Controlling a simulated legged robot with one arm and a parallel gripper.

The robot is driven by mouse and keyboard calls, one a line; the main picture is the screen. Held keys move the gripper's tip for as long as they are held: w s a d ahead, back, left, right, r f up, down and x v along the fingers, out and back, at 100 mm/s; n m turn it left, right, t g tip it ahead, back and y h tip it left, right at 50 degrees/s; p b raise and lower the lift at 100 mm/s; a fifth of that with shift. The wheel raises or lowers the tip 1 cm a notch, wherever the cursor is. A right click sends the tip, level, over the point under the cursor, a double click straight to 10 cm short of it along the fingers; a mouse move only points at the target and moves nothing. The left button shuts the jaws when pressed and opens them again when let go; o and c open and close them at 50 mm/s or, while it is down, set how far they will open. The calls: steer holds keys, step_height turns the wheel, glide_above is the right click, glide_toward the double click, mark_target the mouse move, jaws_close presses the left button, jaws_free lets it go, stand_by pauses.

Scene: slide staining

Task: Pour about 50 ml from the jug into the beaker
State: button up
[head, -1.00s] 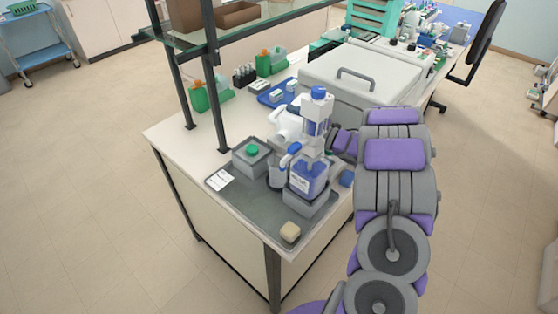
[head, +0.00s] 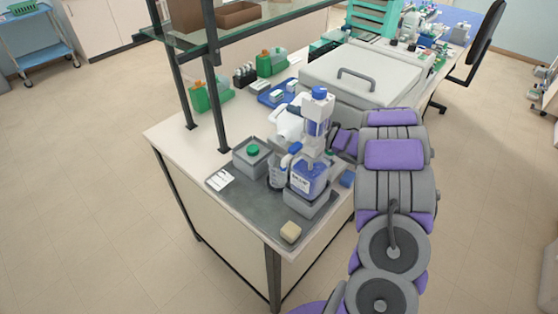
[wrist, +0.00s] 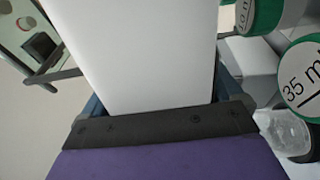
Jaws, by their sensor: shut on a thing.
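A white jug (head: 289,127) is tilted above the grey tray, partly hidden behind a blue-capped dispenser bottle. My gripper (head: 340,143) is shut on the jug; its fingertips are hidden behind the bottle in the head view. In the wrist view the jug (wrist: 140,55) is a large white surface against the dark jaw edge of my gripper (wrist: 160,126). The clear beaker (head: 277,173) stands on the tray, left of the bottle and below the jug. I cannot tell its liquid level or see a stream. Clear glassware (wrist: 284,132) shows at the wrist view's right edge.
The dispenser bottle (head: 309,178) with blue liquid stands close beside the beaker. Shelf posts (head: 217,120) rise behind. A large lidded machine (head: 350,80) stands beyond.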

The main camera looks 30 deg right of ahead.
steer(key=shift+d+r, duration=0.1)
steer(key=shift+d, duration=0.25)
stand_by(1.4)
